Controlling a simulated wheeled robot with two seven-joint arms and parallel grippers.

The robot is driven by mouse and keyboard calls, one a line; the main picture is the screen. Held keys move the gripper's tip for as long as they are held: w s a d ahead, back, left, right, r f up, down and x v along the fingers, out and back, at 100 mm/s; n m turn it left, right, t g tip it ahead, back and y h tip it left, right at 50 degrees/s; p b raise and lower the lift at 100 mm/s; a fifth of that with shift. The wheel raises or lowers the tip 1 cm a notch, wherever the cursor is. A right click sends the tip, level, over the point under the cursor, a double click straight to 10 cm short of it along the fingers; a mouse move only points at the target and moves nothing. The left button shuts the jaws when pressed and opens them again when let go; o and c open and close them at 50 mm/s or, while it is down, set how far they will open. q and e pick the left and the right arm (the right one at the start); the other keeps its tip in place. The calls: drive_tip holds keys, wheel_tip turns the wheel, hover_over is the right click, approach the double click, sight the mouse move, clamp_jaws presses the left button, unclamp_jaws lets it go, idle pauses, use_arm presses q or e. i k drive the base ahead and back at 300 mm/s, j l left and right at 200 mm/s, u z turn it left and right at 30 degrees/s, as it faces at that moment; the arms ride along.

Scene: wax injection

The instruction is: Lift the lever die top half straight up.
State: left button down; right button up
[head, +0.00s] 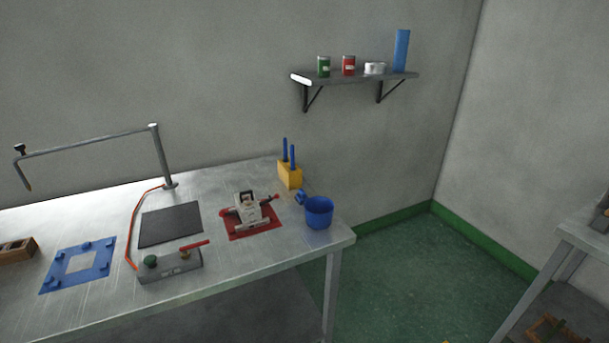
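The lever die (248,210) is a light grey metal block with a dark handle on top and red-tipped levers at its sides. It sits on a red mat (262,232) on the metal workbench. Its top half and lower half look together, but the seam is too small to make out. Neither of my grippers shows in the head view.
A blue cup (319,213) stands close right of the die, and a yellow block with blue-handled tools (290,176) behind it. A dark pad (170,225), a grey control box with red lever (170,265) and a blue frame (78,264) lie to the left.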

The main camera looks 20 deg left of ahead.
sight(249, 207)
drive_tip(key=i+l+u, duration=0.2)
drive_tip(key=i+u, duration=0.2)
drive_tip(key=i+l+u, duration=0.75)
drive_tip(key=k+l, duration=0.05)
